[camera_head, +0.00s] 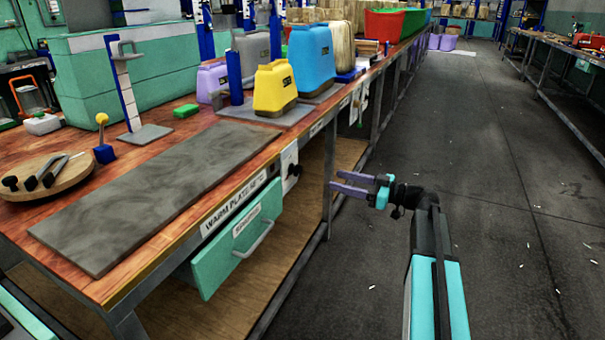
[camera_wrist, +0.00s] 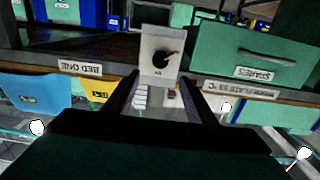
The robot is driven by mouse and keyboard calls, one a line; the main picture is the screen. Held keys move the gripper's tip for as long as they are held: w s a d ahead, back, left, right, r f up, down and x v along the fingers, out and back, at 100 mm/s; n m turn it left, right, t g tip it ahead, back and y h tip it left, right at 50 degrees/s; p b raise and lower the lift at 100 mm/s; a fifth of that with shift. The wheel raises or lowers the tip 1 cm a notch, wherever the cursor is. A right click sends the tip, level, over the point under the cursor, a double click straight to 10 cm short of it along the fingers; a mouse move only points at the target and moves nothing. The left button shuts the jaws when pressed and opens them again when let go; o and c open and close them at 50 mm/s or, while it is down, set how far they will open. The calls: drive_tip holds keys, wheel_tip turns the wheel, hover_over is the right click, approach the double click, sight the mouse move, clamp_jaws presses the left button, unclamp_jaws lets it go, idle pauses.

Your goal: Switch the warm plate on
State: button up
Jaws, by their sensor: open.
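The warm plate (camera_head: 150,195) is a flat grey slab on the wooden bench, with a "WARM PLATE" label on the bench edge below it. A pale switch box (camera_head: 290,160) with a dark knob is mounted on the bench front, right of that label. The switch box also shows in the wrist view (camera_wrist: 150,45), upside down, its black knob (camera_wrist: 164,61) pointing sideways. My gripper (camera_head: 337,181) is open and empty, out in the aisle to the right of the box and apart from it. In the wrist view the box lies ahead between my fingers (camera_wrist: 159,82).
A green drawer labelled "SPARES" (camera_head: 238,240) with a projecting handle sits under the bench, left of the switch box. Yellow (camera_head: 275,88) and blue (camera_head: 311,58) containers stand on the bench beyond the plate.

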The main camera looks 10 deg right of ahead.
sight(299, 172)
drive_tip(key=b+x, duration=0.2)
drive_tip(key=x, duration=1.1)
drive_tip(key=shift+w+a, duration=0.1)
drive_tip(key=shift+a, duration=0.05)
drive_tip(key=c, duration=0.9)
drive_tip(key=shift+a, duration=0.25)
drive_tip(key=shift+c, duration=0.7)
drive_tip(key=shift+d, duration=0.25)
